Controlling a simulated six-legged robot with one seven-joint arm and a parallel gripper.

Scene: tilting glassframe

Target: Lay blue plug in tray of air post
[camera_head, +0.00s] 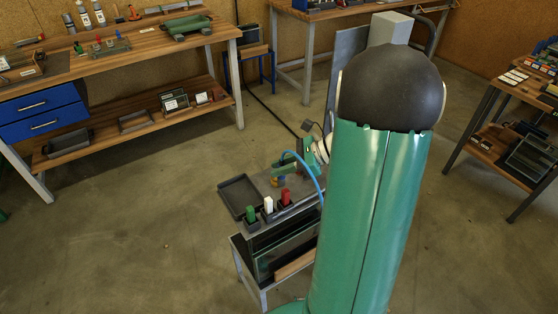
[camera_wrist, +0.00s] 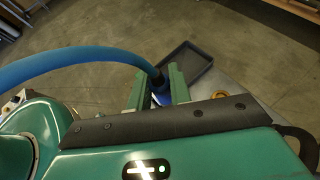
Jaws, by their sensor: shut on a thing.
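My gripper (camera_head: 283,166) is shut on the blue plug (camera_wrist: 160,97), which shows between the two green fingers in the wrist view. A blue hose (camera_wrist: 75,63) runs from the plug to the left; it also arches beside my arm in the head view (camera_head: 312,168). The dark, shallow tray (camera_head: 238,196) lies at the left end of the air post's grey top (camera_head: 262,180) and looks empty. In the wrist view the tray (camera_wrist: 205,70) lies beyond the fingertips. The plug's lower end is partly hidden by the fingers.
Green (camera_head: 250,214), white (camera_head: 268,204) and red plugs (camera_head: 285,197) stand upright along the post's front. A brass-coloured fitting (camera_wrist: 218,95) sits near the tray. A workbench (camera_head: 110,60) stands behind left, a cart (camera_head: 515,110) at right. The floor left of the post is clear.

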